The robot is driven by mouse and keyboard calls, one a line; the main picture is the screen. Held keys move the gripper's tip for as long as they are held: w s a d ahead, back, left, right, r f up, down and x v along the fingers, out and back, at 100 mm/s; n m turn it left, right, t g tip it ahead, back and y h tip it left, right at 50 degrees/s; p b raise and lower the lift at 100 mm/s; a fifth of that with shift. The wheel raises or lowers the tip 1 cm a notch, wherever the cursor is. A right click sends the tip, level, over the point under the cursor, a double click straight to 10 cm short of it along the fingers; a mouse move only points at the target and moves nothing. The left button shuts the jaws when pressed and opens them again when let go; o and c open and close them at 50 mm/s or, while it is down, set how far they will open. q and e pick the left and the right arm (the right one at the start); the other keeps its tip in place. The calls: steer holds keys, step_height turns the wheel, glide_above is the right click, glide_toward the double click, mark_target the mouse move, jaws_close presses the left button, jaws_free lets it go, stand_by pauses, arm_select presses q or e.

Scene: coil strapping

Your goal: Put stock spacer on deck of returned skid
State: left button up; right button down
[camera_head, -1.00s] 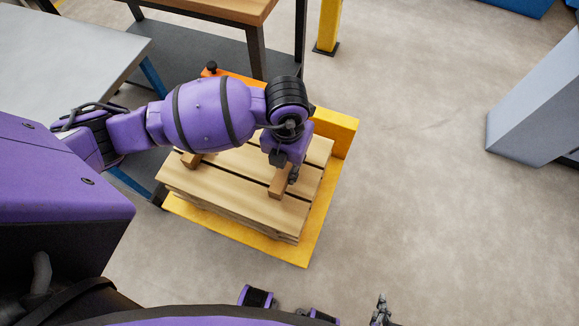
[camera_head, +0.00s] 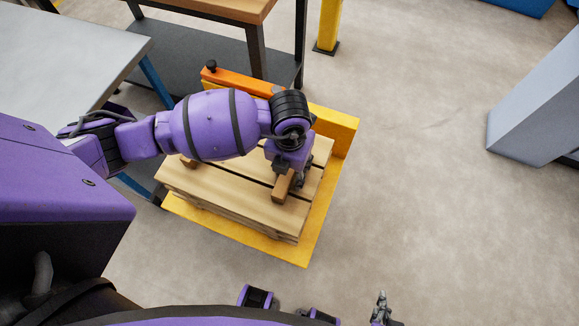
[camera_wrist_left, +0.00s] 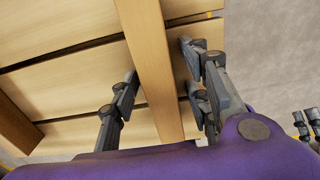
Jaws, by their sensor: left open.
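The returned skid (camera_head: 225,199) is a slatted wooden deck on a yellow base. A wooden spacer (camera_head: 283,187) lies across its slats at the right. It also shows in the left wrist view (camera_wrist_left: 150,65). My left gripper (camera_head: 297,180) is over the skid's right part. Its fingers (camera_wrist_left: 162,88) are apart on either side of this spacer, with gaps visible. A second wooden spacer (camera_head: 188,161) lies at the skid's left, partly hidden by my arm; it shows in the wrist view too (camera_wrist_left: 14,125). My right gripper (camera_head: 382,308) is small at the bottom edge, away from the skid.
The yellow base (camera_head: 312,232) has a raised yellow block (camera_head: 335,128) behind and an orange bar (camera_head: 240,80). A grey table (camera_head: 60,50) and a wood-topped bench (camera_head: 225,8) stand left and behind. A yellow post (camera_head: 328,25) is behind. Floor at right is clear up to a grey cabinet (camera_head: 540,105).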

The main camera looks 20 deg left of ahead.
arm_select(q)
steer(key=shift+r, duration=0.25)
step_height(320, 180, up, 11)
steer(key=shift+f+p, duration=0.2)
steer(key=shift+p, duration=0.3)
steer(key=shift+r, duration=0.6)
